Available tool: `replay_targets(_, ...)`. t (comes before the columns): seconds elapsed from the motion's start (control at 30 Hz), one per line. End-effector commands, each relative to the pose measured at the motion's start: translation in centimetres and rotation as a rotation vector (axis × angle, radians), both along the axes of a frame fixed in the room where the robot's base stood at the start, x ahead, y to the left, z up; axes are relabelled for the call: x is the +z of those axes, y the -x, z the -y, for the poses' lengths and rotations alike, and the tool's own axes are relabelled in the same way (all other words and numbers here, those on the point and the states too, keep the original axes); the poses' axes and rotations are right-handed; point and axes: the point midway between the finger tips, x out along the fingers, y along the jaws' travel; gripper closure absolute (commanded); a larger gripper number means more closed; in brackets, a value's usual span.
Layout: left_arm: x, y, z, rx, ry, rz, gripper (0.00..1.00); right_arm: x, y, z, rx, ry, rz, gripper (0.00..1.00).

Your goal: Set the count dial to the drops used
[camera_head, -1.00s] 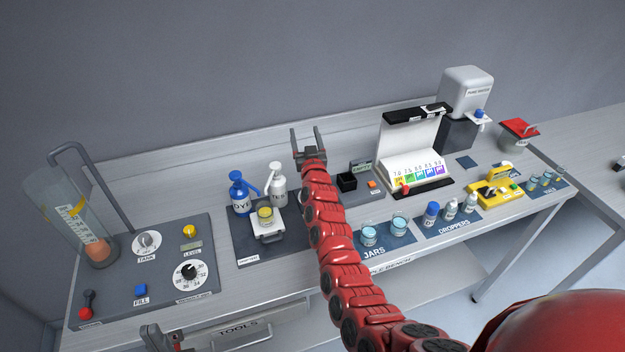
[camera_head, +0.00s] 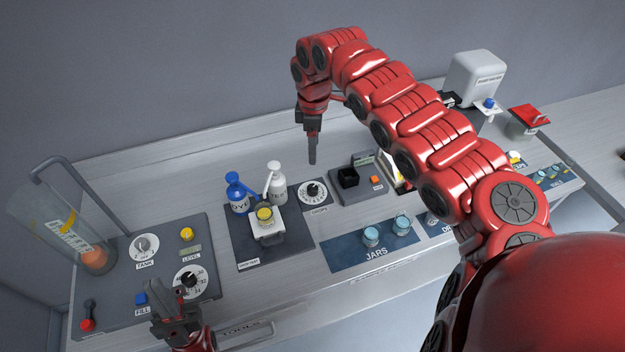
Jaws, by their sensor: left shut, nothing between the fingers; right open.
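The count dial (camera_head: 313,191) is a white round dial with a black knob on a dark plate labelled drops, on the bench behind the jars. My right gripper (camera_head: 312,160) points down above and just behind the dial in the picture, apart from it. It is seen edge-on, open and empty. My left gripper (camera_head: 158,294) is shut and empty near the bench's front edge, beside the blue fill button (camera_head: 140,299) and below another numbered dial (camera_head: 190,281).
Close left of the count dial stand a white pump bottle (camera_head: 276,185) and a blue one (camera_head: 237,194). Two jars (camera_head: 371,236) sit on the mat in front. My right arm hides much of the bench's right side.

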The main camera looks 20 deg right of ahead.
Motion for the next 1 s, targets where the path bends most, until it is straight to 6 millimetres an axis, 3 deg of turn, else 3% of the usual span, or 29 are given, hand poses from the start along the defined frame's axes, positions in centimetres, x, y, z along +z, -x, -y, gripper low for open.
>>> replay_targets(0.23,2.6,0.0,0.0,0.000,0.000,0.000,1.00,-4.6,0.2,-0.2,0.002,-0.002,-0.002,0.28)
replay_targets(0.6,4.7,0.0,0.0,0.000,0.000,0.000,1.00,-13.1,0.0,-0.5,0.001,-0.008,0.004,0.28)
replay_targets(0.8,5.0,0.0,0.0,0.000,0.000,0.000,1.00,-15.4,-0.1,-0.4,0.002,-0.008,0.006,0.28)
replay_targets(1.0,5.1,0.0,0.0,0.000,0.000,0.000,1.00,-16.2,-0.2,-0.1,-0.001,-0.003,0.009,0.28)
